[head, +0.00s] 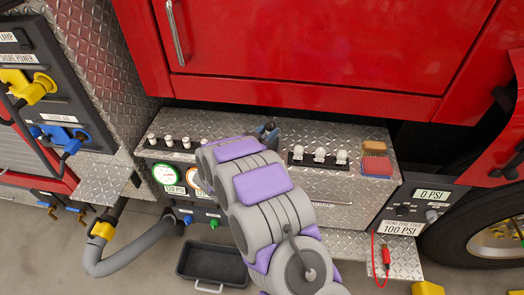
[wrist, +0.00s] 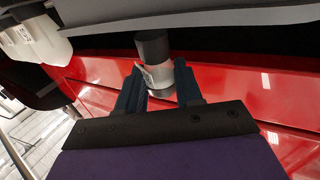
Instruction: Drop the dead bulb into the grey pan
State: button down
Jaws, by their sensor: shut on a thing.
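My gripper (head: 267,128) is at the diamond-plate ledge under the red truck body, at the far end of my arm. In the wrist view its two dark blue fingers (wrist: 158,82) are shut on a small bulb (wrist: 152,46) with a dark upper part and a pale, labelled lower part. The label is too small to read. In the head view the bulb cannot be made out at the fingers. The grey pan (head: 208,262), dark with a pale handle at its front, lies on the floor below and left of my gripper. My arm passes close to its right side.
A rack of three white bulbs (head: 319,154) stands right of my gripper. A row of small pale pieces (head: 168,142) stands to the left. A grey hose (head: 112,267) runs left of the pan. A red-tipped cable (head: 386,257) hangs at the right.

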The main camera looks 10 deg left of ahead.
jog(key=shift+a+f, duration=0.15)
jog(key=shift+a, duration=0.1)
jog(key=c, duration=1)
grip_release()
jog(key=shift+a, duration=0.25)
jog(key=o, duration=0.3)
jog(key=shift+d, duration=0.1)
jog(key=shift+o, duration=0.2)
jog(key=shift+d, duration=0.2)
jog(key=p+v, duration=0.3)
jog(key=v, duration=1.4)
jog(key=shift+s, duration=0.15)
jog(key=shift+a, duration=0.1)
